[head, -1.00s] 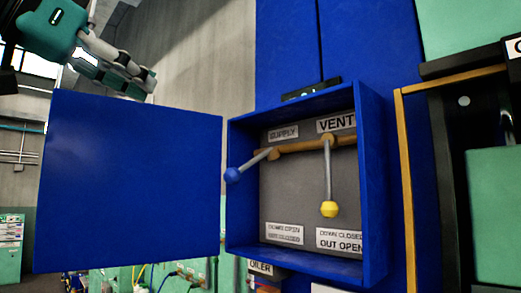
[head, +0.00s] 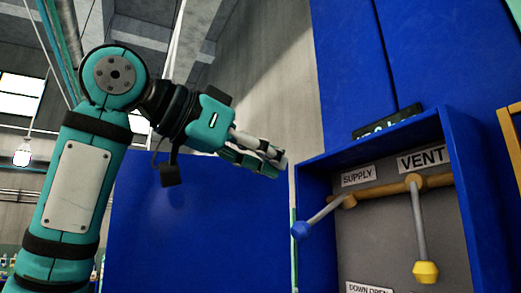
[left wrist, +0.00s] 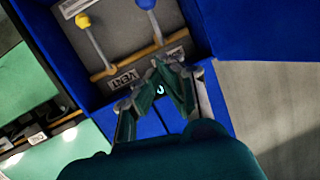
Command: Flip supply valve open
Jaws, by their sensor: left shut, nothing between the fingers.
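The supply valve lever has a grey rod and a blue ball knob (head: 301,231). It slants down and left from the brass pipe (head: 380,192) under the SUPPLY label (head: 358,175), and its knob reaches the box's left opening edge. The blue knob also shows at the top of the left wrist view (left wrist: 146,4). The vent lever with the yellow knob (head: 426,272) hangs straight down. My left gripper (head: 281,163) is shut and empty, above and left of the blue knob, apart from it. In the left wrist view the gripper (left wrist: 160,68) shows before the box. My right gripper is not in view.
The blue box (head: 466,200) stands open on a blue wall panel. Its open door (head: 190,235) spreads to the left, below and behind my left forearm. A yellow frame (head: 511,125) stands at the right edge.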

